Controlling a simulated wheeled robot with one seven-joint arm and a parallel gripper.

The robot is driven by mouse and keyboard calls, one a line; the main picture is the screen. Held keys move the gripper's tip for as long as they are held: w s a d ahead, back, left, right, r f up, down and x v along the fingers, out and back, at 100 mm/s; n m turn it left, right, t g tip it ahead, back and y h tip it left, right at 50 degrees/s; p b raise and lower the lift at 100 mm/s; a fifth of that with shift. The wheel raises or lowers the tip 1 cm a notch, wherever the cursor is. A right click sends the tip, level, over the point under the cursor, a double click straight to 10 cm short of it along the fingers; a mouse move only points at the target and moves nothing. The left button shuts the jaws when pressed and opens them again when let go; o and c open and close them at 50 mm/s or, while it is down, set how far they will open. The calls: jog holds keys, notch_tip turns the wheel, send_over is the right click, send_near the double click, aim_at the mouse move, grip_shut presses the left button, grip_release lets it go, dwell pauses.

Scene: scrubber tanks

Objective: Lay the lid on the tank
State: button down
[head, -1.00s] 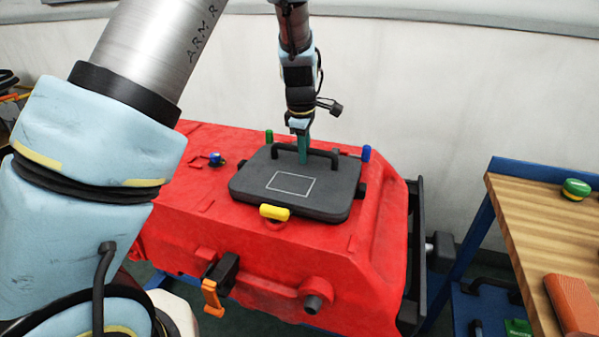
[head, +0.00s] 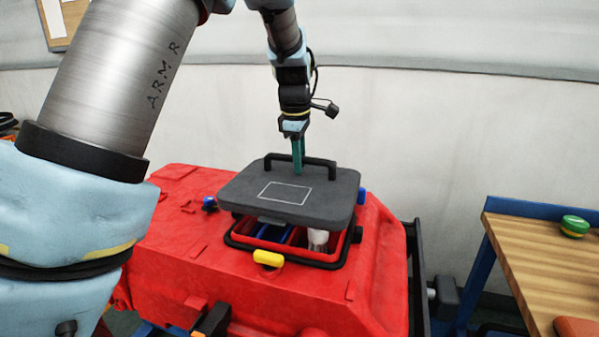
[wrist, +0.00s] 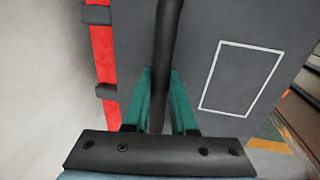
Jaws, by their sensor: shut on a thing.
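The dark grey lid (head: 325,195) has a white rectangle outline on top and a black bar handle. My gripper (head: 298,172) is shut on the lid's handle, and in the wrist view its green fingers (wrist: 160,105) stand on both sides of the bar. The lid hangs above the red tank (head: 190,245), roughly level and apart from the opening. The tank's opening has a black rim (head: 300,260), and its near part shows below the lid. Inside I see blue parts and a white cylinder (head: 318,238). The far part of the opening is hidden by the lid.
A yellow latch (head: 268,258) sits at the near rim. Blue knobs stand at the left (head: 210,203) and behind the lid's right side. A wooden-topped bench (head: 530,265) with a green round item (head: 574,226) stands at the right. A wall is close behind the tank.

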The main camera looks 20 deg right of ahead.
aim_at(300, 180)
jog(key=shift+w+d+f+b, duration=0.1)
jog(key=shift+f+b, duration=0.3)
jog(key=shift+f, duration=1)
jog(key=shift+w+d+f+b, duration=0.1)
jog(key=shift+f+b, duration=0.3)
jog(key=shift+f, duration=1)
jog(key=shift+f, duration=0.15)
jog(key=shift+a+f, duration=0.1)
jog(key=shift+f, duration=0.4)
jog(key=shift+f, duration=0.1)
jog(key=shift+f+b, duration=0.35)
jog(key=shift+f, duration=0.2)
jog(key=shift+f, duration=0.2)
jog(key=shift+f, duration=0.3)
jog(key=shift+p, duration=0.35)
